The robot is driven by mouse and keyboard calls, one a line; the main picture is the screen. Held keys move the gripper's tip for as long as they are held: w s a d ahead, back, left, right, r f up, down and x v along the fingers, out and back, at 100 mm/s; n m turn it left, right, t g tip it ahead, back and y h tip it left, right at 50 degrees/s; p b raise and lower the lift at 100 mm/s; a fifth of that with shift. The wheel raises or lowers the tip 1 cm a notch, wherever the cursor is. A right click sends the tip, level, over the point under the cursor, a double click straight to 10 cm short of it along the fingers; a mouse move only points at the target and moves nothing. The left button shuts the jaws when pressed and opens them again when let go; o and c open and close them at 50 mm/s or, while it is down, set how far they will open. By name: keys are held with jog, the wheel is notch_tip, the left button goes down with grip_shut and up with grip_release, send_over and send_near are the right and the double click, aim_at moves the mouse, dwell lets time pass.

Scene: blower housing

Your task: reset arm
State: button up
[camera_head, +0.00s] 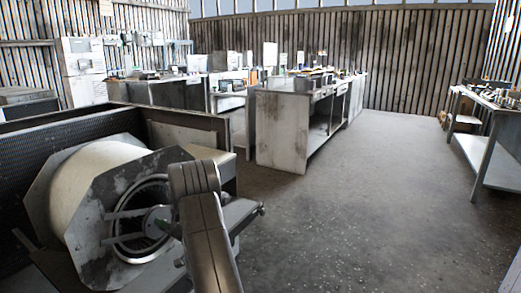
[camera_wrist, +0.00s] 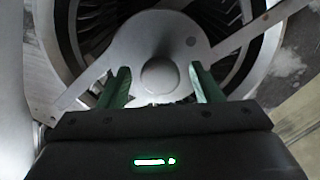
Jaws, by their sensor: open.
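My gripper (camera_wrist: 160,88) is open in the wrist view, its two green fingers spread apart with a gap between them. Behind the gap is the round hub (camera_wrist: 160,74) of the blower housing; I cannot tell how near the fingers are to it. Nothing is seen held. In the head view the blower housing (camera_head: 92,190) stands at the lower left, a pale drum with an octagonal face plate and a round opening. My arm reaches up in front of its right side. The gripper's fingers are not clear in the head view.
A dark mesh-walled enclosure (camera_head: 60,150) stands behind and left of the housing. Workbenches with small items (camera_head: 283,125) stand in the middle back. Another table (camera_head: 490,135) is at the right. The grey floor (camera_head: 370,200) between them is clear.

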jog(key=n+b, duration=0.3)
jog(key=n, duration=0.7)
jog(key=shift+f+n+b, duration=0.1)
jog(key=shift+n+b, duration=0.2)
jog(key=shift+n, duration=0.1)
jog(key=shift+w+d, duration=0.1)
